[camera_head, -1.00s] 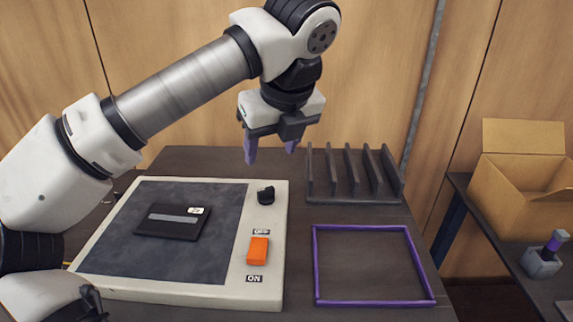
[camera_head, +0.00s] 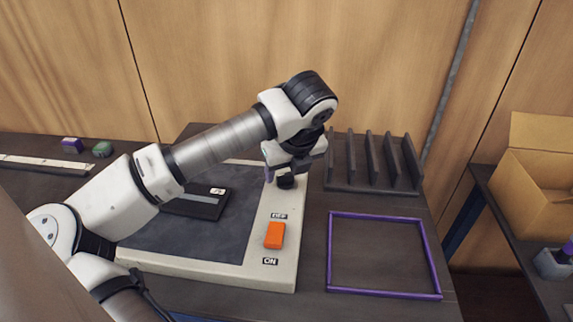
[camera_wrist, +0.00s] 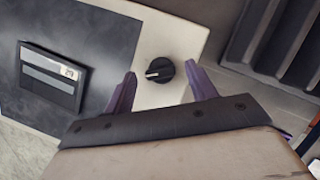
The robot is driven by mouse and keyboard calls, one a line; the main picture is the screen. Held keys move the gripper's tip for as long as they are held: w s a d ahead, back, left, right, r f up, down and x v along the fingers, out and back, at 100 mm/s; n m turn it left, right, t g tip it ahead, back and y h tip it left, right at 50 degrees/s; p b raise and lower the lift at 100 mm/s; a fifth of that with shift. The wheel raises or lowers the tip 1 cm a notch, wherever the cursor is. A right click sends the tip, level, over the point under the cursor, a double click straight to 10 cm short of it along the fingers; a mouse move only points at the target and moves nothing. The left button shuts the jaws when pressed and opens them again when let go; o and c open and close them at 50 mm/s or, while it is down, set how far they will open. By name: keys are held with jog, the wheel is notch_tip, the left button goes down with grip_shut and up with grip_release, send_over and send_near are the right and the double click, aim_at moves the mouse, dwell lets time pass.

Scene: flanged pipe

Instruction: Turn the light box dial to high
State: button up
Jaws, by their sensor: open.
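The light box (camera_head: 285,262) is a cream panel with a dark grey surface, lying on the dark table. Its black round dial (camera_head: 286,181) is near the top right corner of the box. The dial also shows in the wrist view (camera_wrist: 160,70), with a white pointer mark facing left. My gripper (camera_head: 284,172) is over the dial in the head view. In the wrist view my gripper (camera_wrist: 163,85) is open, with one purple finger on each side of the dial and no visible contact. An orange switch (camera_head: 274,235) sits between the OFF and ON labels.
A black card-like case (camera_head: 200,203) lies on the dark surface. A slotted dark rack (camera_head: 372,185) stands right of the dial. A purple frame (camera_head: 384,292) lies on the table at right. A cardboard box (camera_head: 545,185) stands on a side shelf. Small items lie at far left.

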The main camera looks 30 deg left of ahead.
jog(key=shift+a+f, duration=0.1)
jog(key=shift+f, duration=0.25)
jog(key=c, duration=1)
